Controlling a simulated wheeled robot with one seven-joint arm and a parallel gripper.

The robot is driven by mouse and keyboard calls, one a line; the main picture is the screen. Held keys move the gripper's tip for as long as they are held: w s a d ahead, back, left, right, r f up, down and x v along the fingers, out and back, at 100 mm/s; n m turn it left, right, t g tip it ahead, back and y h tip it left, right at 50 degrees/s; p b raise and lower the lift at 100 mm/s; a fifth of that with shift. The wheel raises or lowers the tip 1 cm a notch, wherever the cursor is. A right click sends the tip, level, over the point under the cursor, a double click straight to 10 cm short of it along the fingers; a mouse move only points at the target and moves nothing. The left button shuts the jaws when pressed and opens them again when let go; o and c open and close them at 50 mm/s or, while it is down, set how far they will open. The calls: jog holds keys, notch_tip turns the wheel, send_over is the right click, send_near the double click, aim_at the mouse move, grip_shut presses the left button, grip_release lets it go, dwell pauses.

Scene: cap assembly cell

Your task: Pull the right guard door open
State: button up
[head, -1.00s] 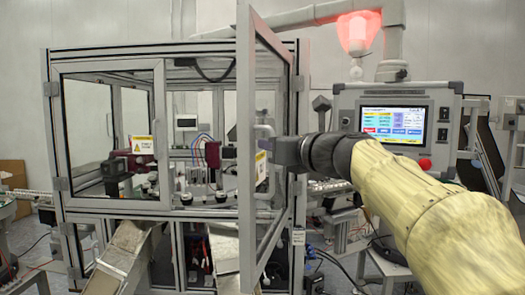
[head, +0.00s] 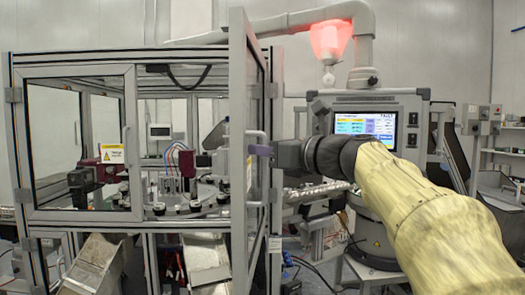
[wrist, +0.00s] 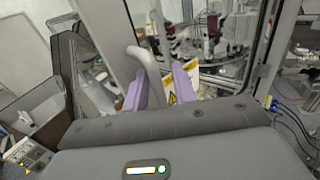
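The right guard door (head: 238,200) stands swung out from the cell towards me and shows nearly edge-on in the head view. Its grey tubular handle (head: 252,190) is on the side facing my arm. My gripper (head: 262,150) is at the upper part of this handle. The lower part of the handle is hidden behind the gripper body there. A yellow warning label (wrist: 183,85) shows just beyond the fingers.
The left guard door (head: 75,140) is closed. The cell's right opening shows a round table with fixtures (head: 190,195). A control panel (head: 378,125) with a lit screen stands right of the door, behind my arm. A metal chute (head: 95,265) juts out below the left door.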

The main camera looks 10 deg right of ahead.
jog(key=b+v, duration=0.2)
jog(key=v, duration=1.5)
jog(key=shift+d+f, duration=0.1)
jog(key=shift+d, duration=0.05)
jog(key=w+a+f+n+g+h+p, duration=0.1)
jog(key=w+f+n+g+h, duration=0.15)
jog(key=f, duration=0.65)
jog(key=w+a+f+n+g+h+p, duration=0.1)
jog(key=f+n+g+h, duration=0.15)
jog(key=f, duration=0.65)
jog(key=w+a+f+n+g+h+p, duration=0.1)
jog(key=f+n+p, duration=0.15)
jog(key=f, duration=0.65)
jog(key=s+a+f+n+g+h+p, duration=0.1)
jog(key=s+f+n+g+h, duration=0.1)
jog(key=s+f+n, duration=0.4)
jog(key=s+a+f+n+g+h+p, duration=0.1)
jog(key=s+f+n+g+h, duration=0.2)
jog(key=f+n, duration=1.1)
jog(key=s, duration=0.3)
jog(key=shift+s+n+p, duration=0.25)
jog(key=shift+n+p, duration=0.1)
